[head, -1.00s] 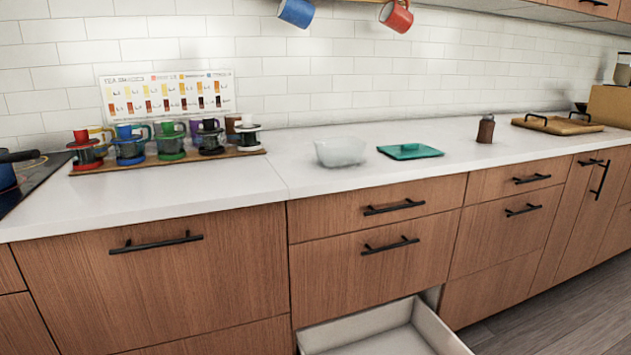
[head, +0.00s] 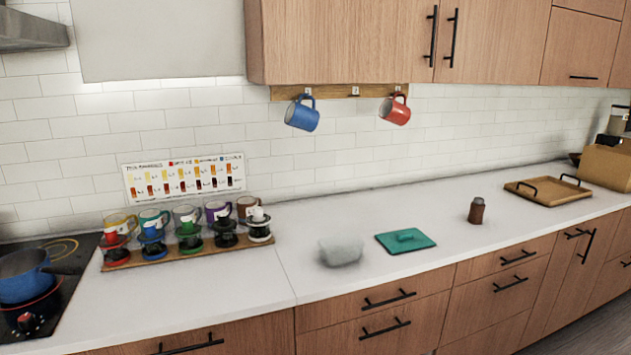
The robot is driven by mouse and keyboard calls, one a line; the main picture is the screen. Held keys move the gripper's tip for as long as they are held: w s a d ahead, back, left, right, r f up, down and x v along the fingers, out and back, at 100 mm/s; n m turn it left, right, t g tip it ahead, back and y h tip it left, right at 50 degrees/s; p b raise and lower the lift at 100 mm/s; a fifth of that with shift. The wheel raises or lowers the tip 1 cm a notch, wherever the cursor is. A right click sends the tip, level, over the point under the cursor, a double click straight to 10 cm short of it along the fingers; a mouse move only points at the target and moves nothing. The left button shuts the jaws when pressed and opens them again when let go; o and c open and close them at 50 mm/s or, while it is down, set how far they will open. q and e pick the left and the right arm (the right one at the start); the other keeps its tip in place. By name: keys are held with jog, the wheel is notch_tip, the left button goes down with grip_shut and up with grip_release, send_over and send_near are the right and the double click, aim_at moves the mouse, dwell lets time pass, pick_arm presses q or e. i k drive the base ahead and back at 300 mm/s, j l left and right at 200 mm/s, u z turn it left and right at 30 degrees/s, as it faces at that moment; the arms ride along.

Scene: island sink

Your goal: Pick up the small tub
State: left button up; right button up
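The lid lies flat on the counter, apart from the tub. Neither of my grippers shows in the head view.
A brown jar (head: 476,211) and a wooden tray (head: 548,191) stand to the right. A wooden rack (head: 185,252) with coloured cups and drippers is on the left, beside a hob with a blue pan (head: 24,277). Blue (head: 302,115) and red (head: 395,110) mugs hang above. Counter around the tub is clear.

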aim_at(338, 250)
jog(key=z, duration=1.1)
jog(key=k+j+z, duration=0.25)
jog(key=k+u, duration=0.15)
jog(key=u, duration=0.75)
jog(key=i+j+u, duration=0.15)
jog(key=i+u, duration=0.8)
jog(key=k, duration=0.1)
